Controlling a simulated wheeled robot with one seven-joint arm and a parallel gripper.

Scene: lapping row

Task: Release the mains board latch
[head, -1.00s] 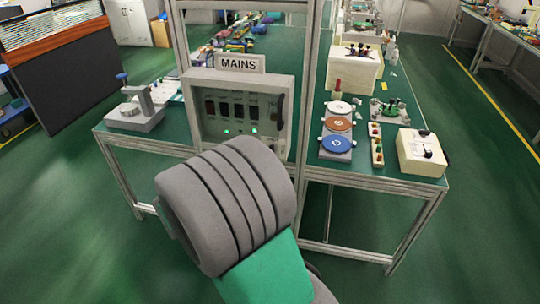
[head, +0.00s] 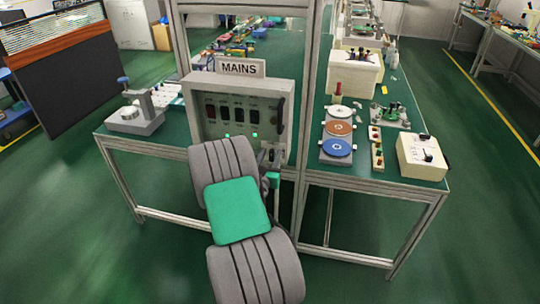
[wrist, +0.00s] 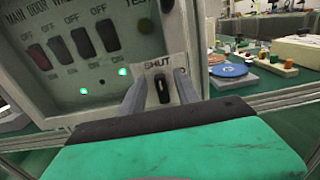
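The grey mains board (head: 200,112) stands on the bench under a white MAINS sign (head: 240,67). In the wrist view the board (wrist: 75,80) shows a row of dark switches marked OFF and ON. A small black latch (wrist: 163,91) sits on a pale plate marked SHUT (wrist: 158,66) at its lower right. My gripper (wrist: 160,84) has its two fingers apart, one on each side of the latch, with gaps visible.
A frame post (head: 308,90) rises close right of the board. Right of it are a lapping plate unit (head: 337,147), a button strip (head: 376,147) and a cream box (head: 422,156). A grey stand (head: 137,118) is at left. Two green lights (wrist: 103,80) glow on the board.

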